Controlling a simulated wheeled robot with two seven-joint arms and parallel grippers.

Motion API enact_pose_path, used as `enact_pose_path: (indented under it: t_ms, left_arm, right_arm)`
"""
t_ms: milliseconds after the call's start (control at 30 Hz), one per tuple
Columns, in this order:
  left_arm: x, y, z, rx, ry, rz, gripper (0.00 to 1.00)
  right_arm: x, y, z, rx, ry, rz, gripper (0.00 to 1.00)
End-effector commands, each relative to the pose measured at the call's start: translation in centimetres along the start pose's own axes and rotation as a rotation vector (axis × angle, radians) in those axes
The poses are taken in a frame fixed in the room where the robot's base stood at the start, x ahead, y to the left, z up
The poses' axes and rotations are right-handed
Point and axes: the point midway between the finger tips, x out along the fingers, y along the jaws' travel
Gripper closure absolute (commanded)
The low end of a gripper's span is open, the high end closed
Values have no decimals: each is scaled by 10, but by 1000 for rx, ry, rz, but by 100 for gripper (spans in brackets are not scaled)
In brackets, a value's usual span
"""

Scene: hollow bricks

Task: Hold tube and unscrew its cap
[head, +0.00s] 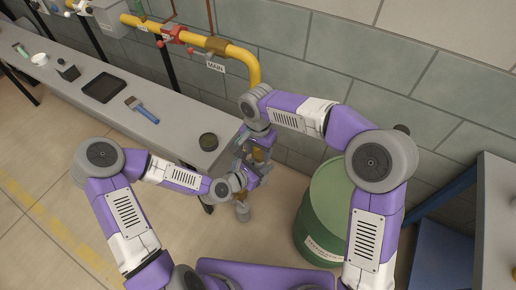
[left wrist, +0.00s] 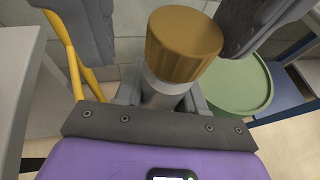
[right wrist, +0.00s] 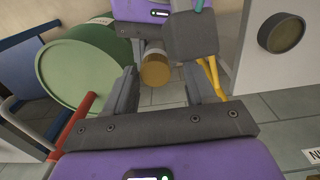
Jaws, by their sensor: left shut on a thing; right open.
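The tube (left wrist: 165,92) is a grey cylinder with a ribbed golden-brown cap (left wrist: 183,42) on its top. My left gripper (head: 244,178) is shut on the tube's grey body below the cap, away from the bench. My right gripper (head: 260,148) is open close by. In the right wrist view the cap (right wrist: 155,68) shows between the fingers of my right gripper (right wrist: 160,74), with clear gaps at both sides. I cannot tell how deep it is between them. In the head view the cap (head: 258,154) is small and partly hidden by my grippers.
A green barrel (head: 325,215) stands on the right, near my right arm. The grey bench (head: 175,135) on the left carries a dark round tin (head: 208,141), a paintbrush (head: 142,110) and a black tray (head: 103,87). A yellow pipe (head: 235,52) runs along the wall.

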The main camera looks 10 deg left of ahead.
Motion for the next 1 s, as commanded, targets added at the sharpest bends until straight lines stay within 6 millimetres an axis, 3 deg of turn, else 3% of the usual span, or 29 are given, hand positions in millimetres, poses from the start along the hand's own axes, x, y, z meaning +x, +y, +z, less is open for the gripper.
enact_pose_path:
  t_ms: [33,367,567,1000]
  left_arm:
    - [0,0,1,1,-2,0,100]
    - [0,-2,1,3,-3,-4,100]
    - [0,-3,2,5,-3,-9,100]
    - [0,-6,2,8,-4,-15,100]
  right_arm:
    - [0,0,0,0,0,0,49]
    - [-1,-1,0,-1,0,-3,100]
    - [-1,-2,1,-77,1,-7,100]
    - [-2,-3,4,-886,3,-12,100]
